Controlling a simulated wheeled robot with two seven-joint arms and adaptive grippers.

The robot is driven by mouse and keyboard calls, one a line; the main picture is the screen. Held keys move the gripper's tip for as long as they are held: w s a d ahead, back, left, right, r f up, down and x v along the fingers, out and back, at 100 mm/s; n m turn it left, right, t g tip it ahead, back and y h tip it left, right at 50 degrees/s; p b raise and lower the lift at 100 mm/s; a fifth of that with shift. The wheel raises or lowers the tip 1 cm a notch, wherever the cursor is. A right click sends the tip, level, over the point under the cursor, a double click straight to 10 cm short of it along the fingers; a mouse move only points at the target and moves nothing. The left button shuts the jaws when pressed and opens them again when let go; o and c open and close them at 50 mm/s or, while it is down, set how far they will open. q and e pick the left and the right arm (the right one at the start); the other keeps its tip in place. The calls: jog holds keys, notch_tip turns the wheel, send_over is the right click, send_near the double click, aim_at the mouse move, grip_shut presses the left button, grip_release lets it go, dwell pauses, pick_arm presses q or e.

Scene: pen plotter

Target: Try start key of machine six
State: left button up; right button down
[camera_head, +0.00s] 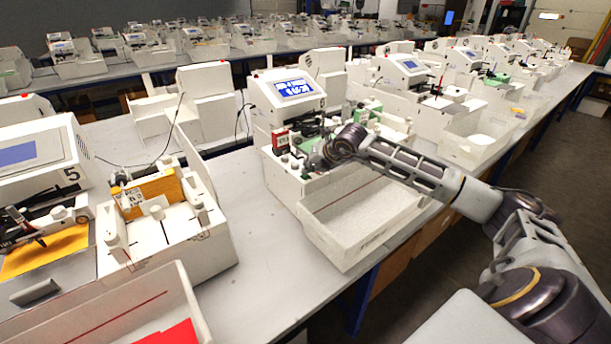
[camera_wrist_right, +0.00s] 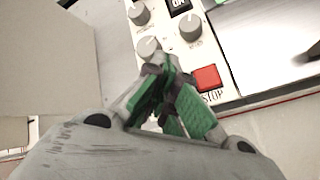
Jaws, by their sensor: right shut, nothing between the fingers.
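A white machine with a lit blue screen (camera_head: 292,88) stands at the middle of the table in the head view; I cannot read a number on it. The machine to its left bears a 5. In the right wrist view its white control panel (camera_wrist_right: 221,61) shows grey knobs (camera_wrist_right: 190,27), a black ON switch (camera_wrist_right: 178,4) and a red STOP key (camera_wrist_right: 207,77). My right gripper (camera_head: 322,154) is at the machine's front. In the wrist view its green-padded fingers (camera_wrist_right: 172,88) are shut and empty, over the panel beside the STOP key. I see no start key; the fingers cover that part. My left gripper is out of view.
An open white bin (camera_head: 345,235) sits before the machine, under my right forearm. Machine 5 (camera_head: 40,160) and a white unit with an orange block (camera_head: 150,187) stand to the left. Bare tabletop (camera_head: 262,215) lies between. More machines line the table to the right.

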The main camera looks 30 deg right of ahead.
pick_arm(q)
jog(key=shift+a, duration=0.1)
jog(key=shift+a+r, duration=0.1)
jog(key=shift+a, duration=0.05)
pick_arm(e)
jog(key=shift+r, duration=0.8)
jog(key=shift+r, duration=0.1)
jog(key=shift+r+p, duration=0.55)
jog(key=shift+r, duration=0.4)
jog(key=shift+r+p, duration=0.4)
jog(key=shift+r, duration=0.65)
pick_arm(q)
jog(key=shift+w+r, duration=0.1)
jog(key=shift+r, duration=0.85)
pick_arm(e)
jog(key=shift+r, duration=0.45)
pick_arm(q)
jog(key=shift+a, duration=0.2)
